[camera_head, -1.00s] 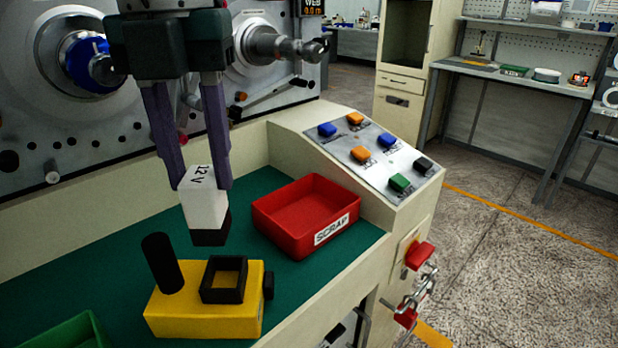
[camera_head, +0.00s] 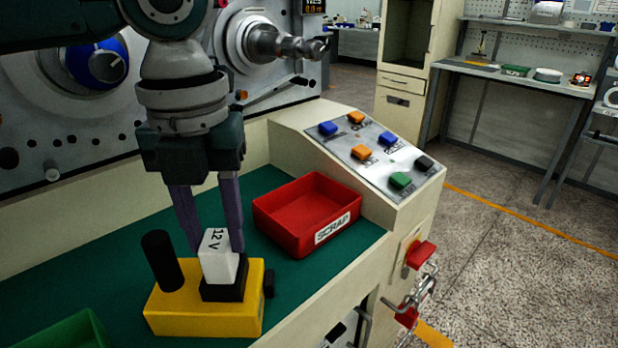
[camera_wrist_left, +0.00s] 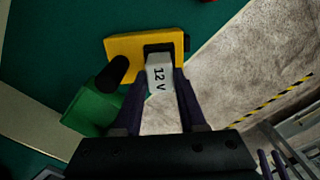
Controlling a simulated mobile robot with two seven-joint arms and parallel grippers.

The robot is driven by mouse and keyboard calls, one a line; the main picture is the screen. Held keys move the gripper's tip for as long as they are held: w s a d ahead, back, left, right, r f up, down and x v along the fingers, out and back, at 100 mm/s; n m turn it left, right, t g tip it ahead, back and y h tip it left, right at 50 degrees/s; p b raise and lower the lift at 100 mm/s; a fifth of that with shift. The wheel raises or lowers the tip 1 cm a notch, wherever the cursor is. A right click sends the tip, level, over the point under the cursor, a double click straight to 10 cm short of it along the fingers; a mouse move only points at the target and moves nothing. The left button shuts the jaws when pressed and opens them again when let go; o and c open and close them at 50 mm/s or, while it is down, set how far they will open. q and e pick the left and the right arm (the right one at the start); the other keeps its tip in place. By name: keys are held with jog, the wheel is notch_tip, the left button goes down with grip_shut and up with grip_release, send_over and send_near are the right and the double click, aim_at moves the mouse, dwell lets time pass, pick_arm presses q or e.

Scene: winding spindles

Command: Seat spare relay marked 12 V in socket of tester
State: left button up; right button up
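The white relay marked 12 V (camera_head: 218,258) stands upright in the black square socket (camera_head: 225,291) of the yellow tester (camera_head: 185,315). Its black lower end is hidden inside the socket rim; I cannot tell if it is fully down. My left gripper (camera_head: 219,250) is shut on the relay, one finger on each side, pointing down from above. In the left wrist view, the relay (camera_wrist_left: 159,76) sits between the fingertips, over the socket on the yellow tester (camera_wrist_left: 122,46). My right gripper is in neither view.
A black post (camera_head: 161,262) rises from the tester left of the socket. A red SCRAP tray (camera_head: 328,231) stands behind to the right. A green tray (camera_head: 62,335) is at the front left. A sloped button panel (camera_head: 372,150) lies beyond the scrap tray.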

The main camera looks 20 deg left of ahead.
aim_at(217, 239)
pick_arm(q)
jog(key=o, duration=0.4)
jog(key=shift+r, duration=0.1)
notch_tip(217, 239, up, 11)
jog(key=s+d+f+n+t+h, duration=0.25)
jog(key=s+d+f+n, duration=0.35)
jog(key=d+f+n, duration=0.55)
jog(key=s+a+f+n, duration=0.1)
jog(key=s+a+n, duration=0.1)
jog(key=n, duration=0.4)
jog(key=s+a+f+n+y, duration=0.1)
jog(key=s+a+f+n, duration=0.1)
jog(key=s+a+n, duration=0.1)
jog(key=s+a+f+n+t+y, duration=0.1)
jog(key=s+a+n, duration=0.2)
jog(key=s+n, duration=0.2)
jog(key=shift+a+f+n, duration=0.1)
jog(key=shift+f+n, duration=0.1)
jog(key=shift+n, duration=0.75)
jog(key=shift+a+f+n, duration=0.1)
jog(key=shift+f+n, duration=0.1)
jog(key=shift+n, duration=0.7)
